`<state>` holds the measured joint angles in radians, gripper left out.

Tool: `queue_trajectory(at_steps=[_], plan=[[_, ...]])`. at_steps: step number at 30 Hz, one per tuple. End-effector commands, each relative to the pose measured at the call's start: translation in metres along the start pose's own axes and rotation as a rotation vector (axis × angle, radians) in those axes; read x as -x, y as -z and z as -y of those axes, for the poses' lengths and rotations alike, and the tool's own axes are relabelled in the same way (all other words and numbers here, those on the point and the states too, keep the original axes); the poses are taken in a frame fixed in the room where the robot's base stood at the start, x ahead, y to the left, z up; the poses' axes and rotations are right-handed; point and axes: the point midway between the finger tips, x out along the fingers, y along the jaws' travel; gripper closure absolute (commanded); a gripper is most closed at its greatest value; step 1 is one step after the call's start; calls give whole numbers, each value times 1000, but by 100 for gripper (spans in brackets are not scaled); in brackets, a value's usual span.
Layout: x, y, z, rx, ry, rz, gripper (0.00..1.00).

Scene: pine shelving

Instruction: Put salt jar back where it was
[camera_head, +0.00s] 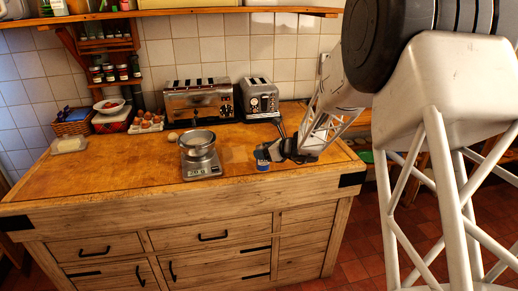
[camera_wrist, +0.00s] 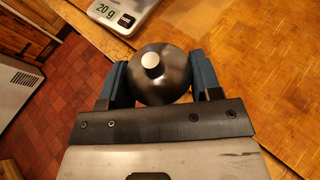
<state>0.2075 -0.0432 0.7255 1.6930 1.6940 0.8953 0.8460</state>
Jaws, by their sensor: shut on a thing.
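The salt jar (camera_wrist: 160,85) is seen from above in the wrist view, as a round dark lid with a pale knob. The blue fingers of my gripper (camera_wrist: 158,68) are on both sides of it, shut on it. In the head view, my gripper (camera_head: 272,150) is at the right part of the wooden counter, near its front edge, with the jar (camera_head: 262,164) small and partly hidden at its tip. I cannot tell whether the jar touches the counter.
A kitchen scale (camera_head: 202,170) with a metal bowl (camera_head: 197,141) stands just left of my gripper. Two toasters (camera_head: 199,101) (camera_head: 260,98) stand behind. The counter's left front (camera_head: 100,180) is clear.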

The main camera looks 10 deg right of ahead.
Motion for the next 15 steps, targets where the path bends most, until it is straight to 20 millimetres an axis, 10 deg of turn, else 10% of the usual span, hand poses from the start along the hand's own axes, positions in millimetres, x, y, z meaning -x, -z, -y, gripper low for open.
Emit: queue_trajectory(at_steps=[15], plan=[[-48, -13, 54, 0, 1, 0, 75]])
